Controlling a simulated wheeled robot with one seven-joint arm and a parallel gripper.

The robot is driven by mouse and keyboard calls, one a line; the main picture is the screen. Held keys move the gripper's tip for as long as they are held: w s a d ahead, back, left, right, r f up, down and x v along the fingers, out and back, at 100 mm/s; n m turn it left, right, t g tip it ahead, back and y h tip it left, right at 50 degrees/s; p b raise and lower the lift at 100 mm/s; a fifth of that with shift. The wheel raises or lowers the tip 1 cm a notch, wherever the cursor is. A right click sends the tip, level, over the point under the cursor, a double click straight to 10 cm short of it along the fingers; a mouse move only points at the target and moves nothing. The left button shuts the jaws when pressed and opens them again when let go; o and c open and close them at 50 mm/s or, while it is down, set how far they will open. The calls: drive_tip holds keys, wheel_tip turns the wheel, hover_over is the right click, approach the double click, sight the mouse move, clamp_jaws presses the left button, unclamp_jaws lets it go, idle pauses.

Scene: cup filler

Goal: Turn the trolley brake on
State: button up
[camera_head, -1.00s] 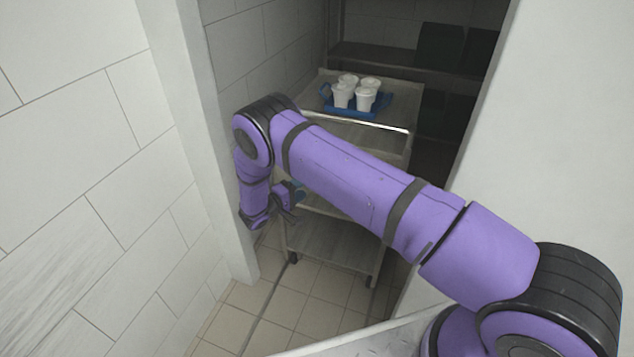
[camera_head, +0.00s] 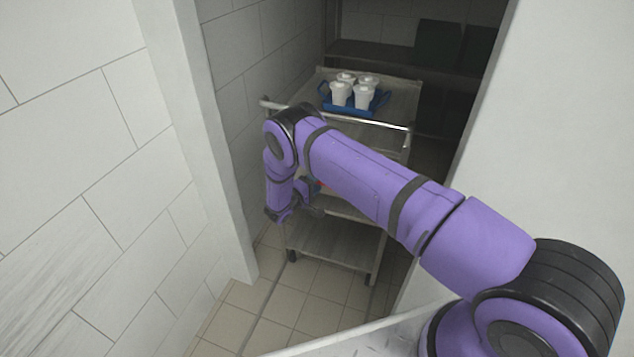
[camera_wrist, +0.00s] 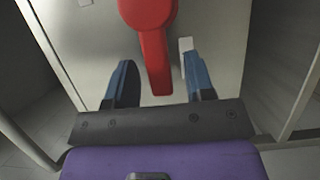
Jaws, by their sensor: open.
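The trolley (camera_head: 335,245) stands in the doorway, a metal cart with shelves and a push handle (camera_head: 275,104) at its near end. In the wrist view a red lever (camera_wrist: 153,45), likely the brake, hangs against a pale metal panel (camera_wrist: 205,25). Its lower end lies between the two blue-grey fingers of my gripper (camera_wrist: 160,82), which is open. A gap shows on each side of the lever; I cannot tell how far its end reaches between the fingers. In the head view my gripper (camera_head: 312,197) is at the trolley's near side, and my arm hides part of the trolley.
A blue tray (camera_head: 378,103) with several white cups (camera_head: 362,95) is on the trolley's top. Walls flank the doorway closely on the left (camera_head: 195,120) and right (camera_head: 560,120). Dark shelving (camera_head: 375,52) stands behind. Tiled floor (camera_head: 255,300) is clear in front.

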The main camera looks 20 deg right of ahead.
drive_tip(key=shift+w+d, duration=0.25)
drive_tip(key=shift+d, duration=0.15)
clamp_jaws()
